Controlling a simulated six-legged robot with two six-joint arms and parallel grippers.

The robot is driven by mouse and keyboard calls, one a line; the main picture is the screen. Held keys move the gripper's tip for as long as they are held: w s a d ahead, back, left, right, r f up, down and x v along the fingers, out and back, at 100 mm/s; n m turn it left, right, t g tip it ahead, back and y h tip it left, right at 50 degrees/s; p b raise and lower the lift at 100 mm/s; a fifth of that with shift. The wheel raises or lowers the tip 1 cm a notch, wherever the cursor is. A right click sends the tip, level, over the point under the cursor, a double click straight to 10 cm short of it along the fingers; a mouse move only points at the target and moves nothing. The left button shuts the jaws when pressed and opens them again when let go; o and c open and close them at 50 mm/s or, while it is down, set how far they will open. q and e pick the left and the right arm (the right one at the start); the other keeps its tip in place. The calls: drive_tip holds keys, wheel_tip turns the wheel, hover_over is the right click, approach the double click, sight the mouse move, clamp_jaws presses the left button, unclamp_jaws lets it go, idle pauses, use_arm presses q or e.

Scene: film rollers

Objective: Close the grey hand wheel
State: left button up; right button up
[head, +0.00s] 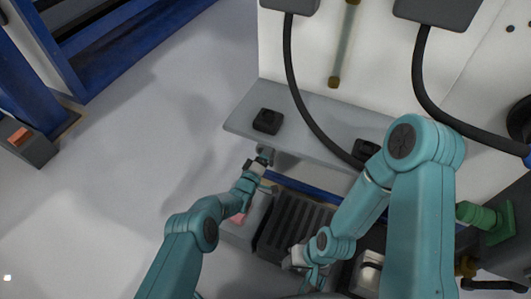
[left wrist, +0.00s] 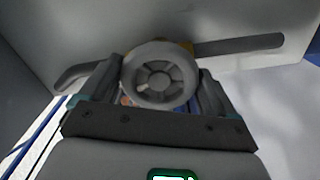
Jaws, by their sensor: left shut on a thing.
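The grey hand wheel (left wrist: 158,76) is round and spoked. It sits between the two fingers of my left gripper (left wrist: 165,88) in the left wrist view, and the fingers are shut on its rim. In the head view my left gripper (head: 262,161) is just below the front edge of the grey shelf, and the wheel is mostly hidden there. My right gripper (head: 316,276) is low in the head view, beside the black ribbed block; its fingers are too small and covered to read.
A grey shelf (head: 305,128) juts out over the wheel, with a black block (head: 267,121) on it. A black ribbed block (head: 295,222) lies between my arms. Dark hoses hang on the white machine wall (head: 375,45).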

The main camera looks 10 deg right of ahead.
use_arm(q)
drive_tip(key=shift+w+a+m, duration=0.1)
drive_tip(key=shift+m, duration=1.3)
drive_tip(key=shift+r, duration=0.1)
drive_tip(key=o, duration=0.8)
drive_tip(key=p+v, duration=0.9)
drive_tip(key=v, duration=0.7)
drive_tip(key=shift+a, duration=0.1)
